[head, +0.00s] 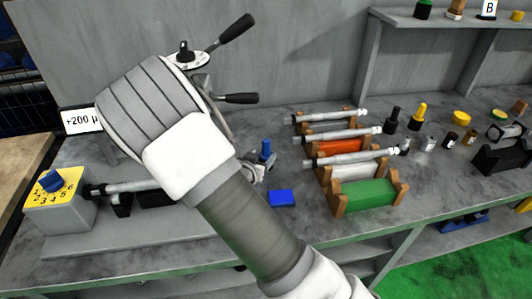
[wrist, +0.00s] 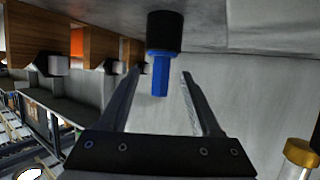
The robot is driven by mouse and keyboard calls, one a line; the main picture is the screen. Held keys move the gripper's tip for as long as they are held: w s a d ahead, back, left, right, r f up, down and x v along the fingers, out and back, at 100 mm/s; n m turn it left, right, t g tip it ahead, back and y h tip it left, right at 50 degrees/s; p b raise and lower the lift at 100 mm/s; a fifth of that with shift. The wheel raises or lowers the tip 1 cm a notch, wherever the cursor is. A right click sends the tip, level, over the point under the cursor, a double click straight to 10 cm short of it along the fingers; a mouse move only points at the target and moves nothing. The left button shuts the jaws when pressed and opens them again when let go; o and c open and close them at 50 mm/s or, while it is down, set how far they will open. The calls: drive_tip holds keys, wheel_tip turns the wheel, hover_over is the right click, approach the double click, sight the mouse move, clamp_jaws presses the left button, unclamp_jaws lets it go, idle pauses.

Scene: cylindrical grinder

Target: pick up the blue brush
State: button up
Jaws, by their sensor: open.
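The blue brush (head: 266,149) stands upright on the grey bench, just right of my arm in the head view. In the wrist view, the brush (wrist: 160,74) shows a blue handle joined to a wide black part. My gripper (wrist: 161,73) is open and its two fingers are on either side of the blue handle. A gap shows between each finger and the handle in the wrist view, so they look apart. In the head view, my arm hides most of the gripper (head: 262,170).
A flat blue block (head: 281,197) lies near the brush. Wooden racks with metal shafts and a green block (head: 362,193) stand to the right. Small bottles (head: 429,143) stand farther right. Bare bench lies in front of the blue block.

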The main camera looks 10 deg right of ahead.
sight(269, 148)
drive_tip(key=x, duration=0.8)
drive_tip(key=shift+w+f+b, duration=0.1)
drive_tip(key=shift+w+b, duration=0.15)
drive_tip(key=shift+b, duration=0.05)
drive_tip(key=shift+s, duration=0.1)
clamp_jaws()
